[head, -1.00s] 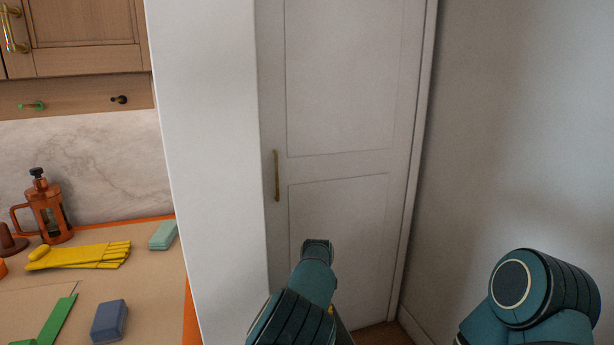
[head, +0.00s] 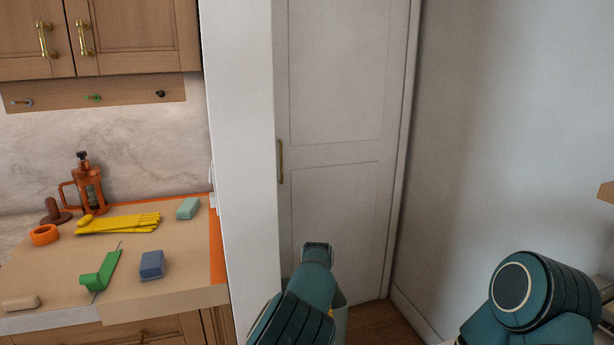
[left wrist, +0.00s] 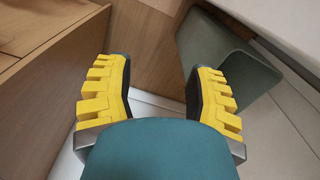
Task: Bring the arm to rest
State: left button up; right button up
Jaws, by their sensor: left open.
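My left arm (head: 305,295) comes up at the bottom middle of the head view, folded in front of the white door. Its fingers are hidden there. In the left wrist view my left gripper (left wrist: 158,92) has its two yellow fingers spread wide apart with nothing between them. It hangs low, with a wooden cabinet side to the left and a grey-green panel behind the right finger. My right arm (head: 545,295) shows at the bottom right of the head view; its gripper is out of view.
At left a counter (head: 190,290) holds an orange French press (head: 88,187), yellow gloves (head: 120,223), an orange ring (head: 45,235), a green tool (head: 100,270), a blue block (head: 152,265) and a pale green block (head: 188,208). A white door (head: 335,110) stands ahead.

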pick_arm(q)
jog(key=s+a+f+n+h, duration=0.1)
jog(key=s+a+f+n, duration=0.3)
jog(key=s+a+f, duration=0.3)
jog(key=s+a+f+n, duration=0.4)
jog(key=s+a+f, duration=0.1)
jog(key=a+f, duration=0.35)
jog(key=s+d+r+n+t+h, duration=0.1)
jog(key=s+n, duration=0.1)
jog(key=s, duration=0.8)
jog(key=s+d+r+n+h, duration=0.1)
jog(key=s+d+n+h, duration=0.1)
jog(key=s, duration=0.8)
jog(key=shift+s+r+n+t, duration=0.3)
jog(key=shift+s+n+t, duration=0.1)
jog(key=shift+n, duration=0.1)
